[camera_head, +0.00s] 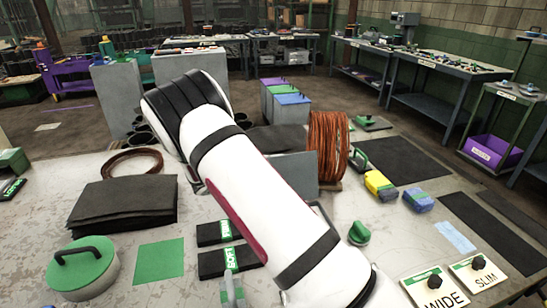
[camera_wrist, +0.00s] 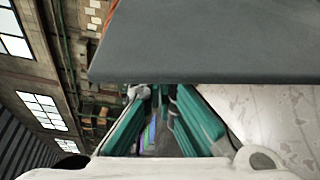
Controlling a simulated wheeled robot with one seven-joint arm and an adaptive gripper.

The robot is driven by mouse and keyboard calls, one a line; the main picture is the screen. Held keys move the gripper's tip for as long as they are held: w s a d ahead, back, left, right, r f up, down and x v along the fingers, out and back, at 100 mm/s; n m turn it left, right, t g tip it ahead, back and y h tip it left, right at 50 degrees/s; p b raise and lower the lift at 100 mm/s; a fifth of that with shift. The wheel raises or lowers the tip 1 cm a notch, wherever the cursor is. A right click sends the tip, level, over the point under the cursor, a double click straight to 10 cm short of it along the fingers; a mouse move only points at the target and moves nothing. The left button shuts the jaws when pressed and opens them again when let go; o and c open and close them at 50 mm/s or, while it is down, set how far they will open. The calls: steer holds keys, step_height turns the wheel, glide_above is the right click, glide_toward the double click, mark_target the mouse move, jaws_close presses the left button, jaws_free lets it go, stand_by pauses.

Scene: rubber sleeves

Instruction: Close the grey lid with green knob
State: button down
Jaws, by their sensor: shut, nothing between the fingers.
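A flat grey panel (camera_head: 297,172), probably the lid, stands tilted up behind my arm in the head view. In the wrist view a large grey panel (camera_wrist: 210,42) fills the upper right, very close to my gripper. A green knob (camera_head: 358,234) shows right of my arm in the head view; I cannot tell whether it belongs to that panel. My gripper (camera_wrist: 164,98) shows in the wrist view as teal fingers below the panel's edge. It is shut and empty; its tips are partly hidden, and I cannot tell whether they touch the panel. My arm hides the gripper in the head view.
A coil of reddish-brown cable (camera_head: 328,148) stands right of the grey panel. Black sheets (camera_head: 125,203) and a green-topped round piece with a black handle (camera_head: 83,270) lie left. Yellow (camera_head: 380,184) and blue (camera_head: 418,199) blocks sit right.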

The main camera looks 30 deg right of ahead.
steer(key=shift+s+r, duration=0.1)
steer(key=shift+s, duration=0.05)
stand_by(0.3)
steer(key=s+a+r+m+h+p, duration=0.2)
steer(key=s+r+m+h+p, duration=0.1)
steer(key=s+m+p, duration=0.55)
steer(key=s+a+f+m+g+h, duration=0.2)
steer(key=s+f+m+g, duration=0.2)
steer(key=s+m, duration=0.7)
steer(key=shift+s+f+m, duration=0.15)
steer(key=shift+f+m, duration=0.65)
steer(key=shift+m, duration=0.05)
steer(key=shift+g, duration=0.3)
